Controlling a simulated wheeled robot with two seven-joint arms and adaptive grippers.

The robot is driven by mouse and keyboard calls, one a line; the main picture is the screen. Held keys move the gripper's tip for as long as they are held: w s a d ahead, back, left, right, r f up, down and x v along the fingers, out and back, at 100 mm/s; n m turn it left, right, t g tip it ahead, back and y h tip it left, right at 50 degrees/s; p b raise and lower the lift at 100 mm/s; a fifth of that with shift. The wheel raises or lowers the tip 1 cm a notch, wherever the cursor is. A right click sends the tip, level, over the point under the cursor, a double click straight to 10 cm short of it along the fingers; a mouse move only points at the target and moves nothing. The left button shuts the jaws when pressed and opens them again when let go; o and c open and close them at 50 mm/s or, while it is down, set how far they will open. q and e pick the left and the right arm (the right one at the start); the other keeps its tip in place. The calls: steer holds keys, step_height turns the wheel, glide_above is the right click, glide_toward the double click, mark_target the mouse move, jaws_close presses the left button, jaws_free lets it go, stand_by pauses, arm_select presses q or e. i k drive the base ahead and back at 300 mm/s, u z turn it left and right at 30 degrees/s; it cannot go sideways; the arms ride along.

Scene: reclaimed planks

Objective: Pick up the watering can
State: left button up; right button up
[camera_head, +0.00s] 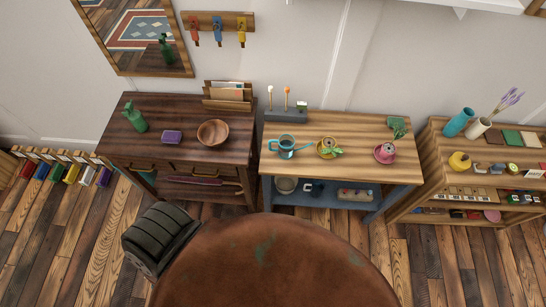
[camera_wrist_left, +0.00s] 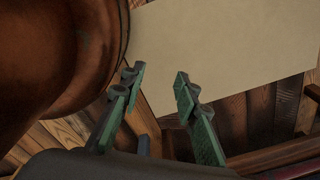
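A teal watering can (camera_head: 285,145) stands upright on the light wooden top of the blue-framed bench (camera_head: 310,165) in the head view. Its spout points right and its handle seems to be on the left. My left gripper (camera_wrist_left: 160,85) shows only in the left wrist view; its two green fingers are spread apart with nothing between them. The can is not visible in that wrist view. My right gripper is in neither view.
Left is a dark desk (camera_head: 180,155) with a wooden bowl (camera_head: 213,132); right is a filled shelf (camera_head: 432,170).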

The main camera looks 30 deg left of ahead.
mark_target(286, 150)
steer(key=u, duration=0.95)
steer(key=i, duration=0.5)
steer(key=z, duration=1)
